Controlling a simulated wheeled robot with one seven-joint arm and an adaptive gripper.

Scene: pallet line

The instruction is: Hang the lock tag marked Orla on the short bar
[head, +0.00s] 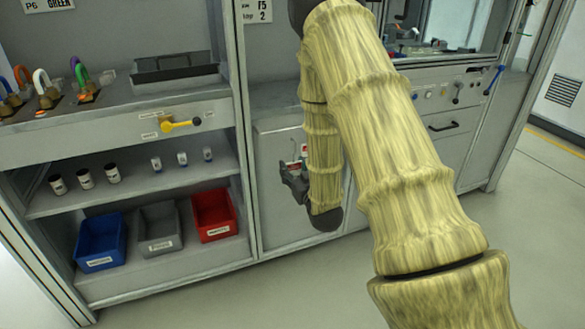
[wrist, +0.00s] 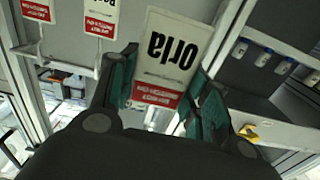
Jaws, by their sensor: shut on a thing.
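The lock tag marked Orla (wrist: 170,52) is white with a red lower band. In the wrist view it shows upside down between the two green-padded fingers. My gripper (wrist: 165,88) is shut on it. In the head view my gripper (head: 292,184) is in front of the grey cabinet front, partly hidden by my arm. Small red-and-white tags (head: 294,165) show just above it there, too small to read.
Two other red-and-white tags, one at the top (wrist: 102,16) and one farther left (wrist: 38,10), are near the held one. A yellow-handled lever (head: 180,124) sits left. Blue (head: 100,262), grey (head: 160,246) and red (head: 215,233) bins stand on the low shelf. Floor at right is clear.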

